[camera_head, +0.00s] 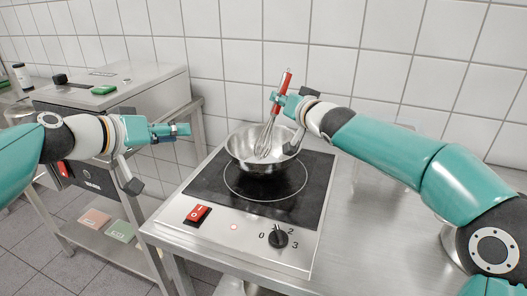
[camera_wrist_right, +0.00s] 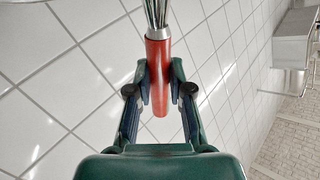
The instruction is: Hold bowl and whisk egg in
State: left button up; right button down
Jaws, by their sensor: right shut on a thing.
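A steel bowl (camera_head: 240,152) sits on the black hob plate. The whisk has a red handle (camera_head: 284,82) and wire loops (camera_head: 264,140) that reach down into the bowl. My right gripper (camera_head: 279,98) is shut on the red handle above the bowl. In the right wrist view the handle (camera_wrist_right: 158,75) lies between both fingers of this gripper (camera_wrist_right: 159,85), with the wires at the top edge. My left gripper (camera_head: 180,131) is left of the bowl and apart from it, with nothing seen in it; its finger gap is unclear. No egg can be made out in the bowl.
The hob (camera_head: 210,183) has a red switch (camera_head: 197,214) and a black knob (camera_head: 278,238) at its front. Steel counter (camera_head: 370,220) lies clear to the right. A steel appliance (camera_head: 150,85) with a green item (camera_head: 104,89) on top stands at the left. A tiled wall is behind.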

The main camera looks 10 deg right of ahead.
jog(key=w+d+r+p, duration=0.1)
jog(key=d+r+p, duration=0.2)
jog(key=r+p, duration=0.5)
jog(key=shift+w+d+p, duration=0.35)
jog(key=shift+p, duration=2.65)
jog(key=shift+r, duration=0.1)
jog(key=shift+r, duration=0.1)
notch_tip(320, 180, up, 5)
jog(key=p, duration=0.5)
